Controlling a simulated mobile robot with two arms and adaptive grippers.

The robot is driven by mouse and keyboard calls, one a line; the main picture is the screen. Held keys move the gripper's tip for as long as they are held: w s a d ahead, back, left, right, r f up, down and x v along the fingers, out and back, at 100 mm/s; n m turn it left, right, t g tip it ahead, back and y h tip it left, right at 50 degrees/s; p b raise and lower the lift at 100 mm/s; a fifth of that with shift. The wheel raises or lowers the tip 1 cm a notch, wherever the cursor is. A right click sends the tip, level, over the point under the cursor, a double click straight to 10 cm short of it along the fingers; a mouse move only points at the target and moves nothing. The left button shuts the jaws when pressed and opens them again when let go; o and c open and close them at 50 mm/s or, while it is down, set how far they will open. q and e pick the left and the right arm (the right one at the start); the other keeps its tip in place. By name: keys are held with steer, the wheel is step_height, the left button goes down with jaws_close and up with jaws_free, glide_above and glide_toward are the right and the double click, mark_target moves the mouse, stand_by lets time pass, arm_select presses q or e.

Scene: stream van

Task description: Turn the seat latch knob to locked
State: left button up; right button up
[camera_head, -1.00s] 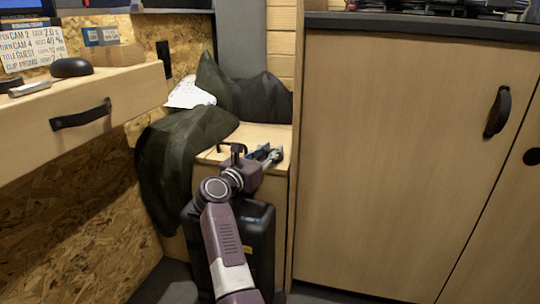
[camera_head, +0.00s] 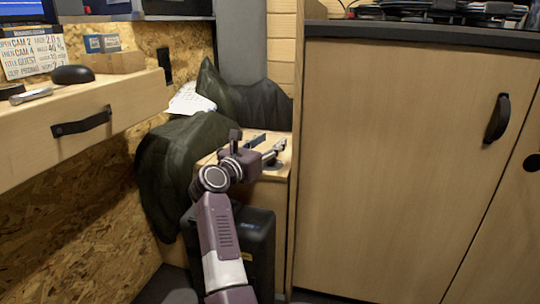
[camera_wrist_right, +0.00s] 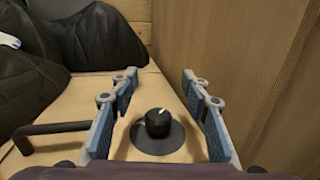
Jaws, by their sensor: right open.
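The seat latch knob (camera_wrist_right: 158,122) is a small black dial with a white pointer mark, on a round dark base plate (camera_wrist_right: 160,146) on the wooden seat top. Its pointer leans up and slightly right in the right wrist view. My right gripper (camera_head: 269,142) is open over the seat top in the head view. In the wrist view its two blue-padded fingers (camera_wrist_right: 160,88) stand to the left and right of the knob, with gaps on both sides. In the head view the gripper largely covers the knob. My left gripper is not in view.
A black bar handle (camera_wrist_right: 48,130) lies left of the knob on the seat top. Dark green fabric (camera_head: 180,160) drapes over the seat's left and back. A tall wooden cabinet (camera_head: 400,160) walls off the right. A black case (camera_head: 255,240) stands below the seat front.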

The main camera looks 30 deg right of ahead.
step_height(320, 180, up, 5)
steer(key=shift+r, duration=0.1)
stand_by(0.6)
